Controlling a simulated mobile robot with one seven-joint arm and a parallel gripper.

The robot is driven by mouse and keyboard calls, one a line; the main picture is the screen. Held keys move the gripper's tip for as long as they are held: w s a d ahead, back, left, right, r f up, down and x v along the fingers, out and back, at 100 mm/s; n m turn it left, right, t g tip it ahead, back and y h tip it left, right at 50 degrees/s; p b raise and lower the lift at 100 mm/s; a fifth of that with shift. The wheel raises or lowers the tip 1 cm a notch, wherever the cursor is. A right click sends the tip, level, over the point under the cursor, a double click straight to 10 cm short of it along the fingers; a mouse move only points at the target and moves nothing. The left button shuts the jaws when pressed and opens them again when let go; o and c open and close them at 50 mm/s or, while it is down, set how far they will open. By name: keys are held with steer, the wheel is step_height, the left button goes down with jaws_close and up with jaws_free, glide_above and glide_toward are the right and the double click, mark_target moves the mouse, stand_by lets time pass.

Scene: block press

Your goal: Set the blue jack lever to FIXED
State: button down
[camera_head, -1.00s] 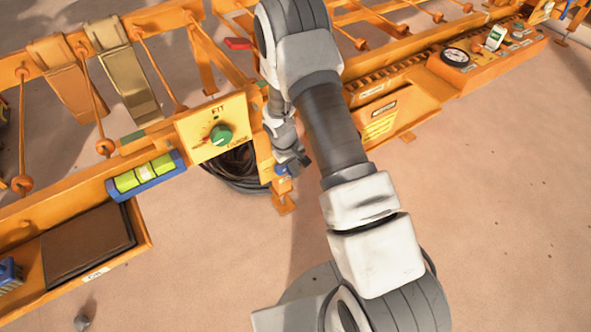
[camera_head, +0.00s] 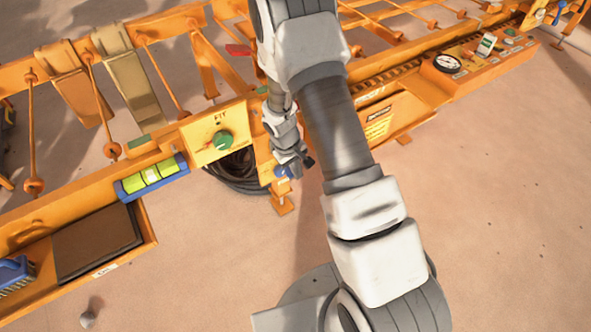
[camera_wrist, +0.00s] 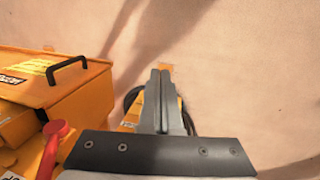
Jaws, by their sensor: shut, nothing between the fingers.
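A small blue part (camera_head: 281,171), which looks like the blue jack lever, shows on the orange jack post beside my gripper in the head view. My gripper (camera_head: 306,163) is right at it, and whether they touch cannot be told. In the wrist view my gripper (camera_wrist: 163,72) is shut with its fingers together and nothing between them. Its fingers hide most of the post behind them, and the blue lever does not show there. The lever's setting and any FIXED mark are not readable.
A green knob (camera_head: 223,140) sits on a yellow panel left of my arm. A red lever (camera_wrist: 52,135) and an orange box with a black handle (camera_wrist: 67,68) are at left in the wrist view. Black cable (camera_head: 236,172) lies coiled below the frame. The floor at right is clear.

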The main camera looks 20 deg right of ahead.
steer(key=shift+s+r+p, duration=0.25)
steer(key=shift+s+r, duration=0.45)
steer(key=shift+r, duration=0.3)
steer(key=shift+s+r+p, duration=0.25)
steer(key=shift+s+r, duration=0.4)
steer(key=shift+r, duration=0.3)
steer(key=s+r+m+t+y, duration=0.1)
steer(key=s+r+m+t, duration=0.2)
steer(key=r, duration=2.1)
steer(key=s+a+r+t+y, duration=0.1)
steer(key=s+r+t, duration=0.2)
steer(key=s+r, duration=1.15)
step_height(320, 180, up, 17)
steer(key=s+p, duration=0.1)
steer(key=p, duration=1.8)
steer(key=shift+s+r+m+g, duration=0.15)
steer(key=shift+s+m+g, duration=0.1)
steer(key=shift+m+g, duration=0.05)
steer(key=shift+a, duration=0.1)
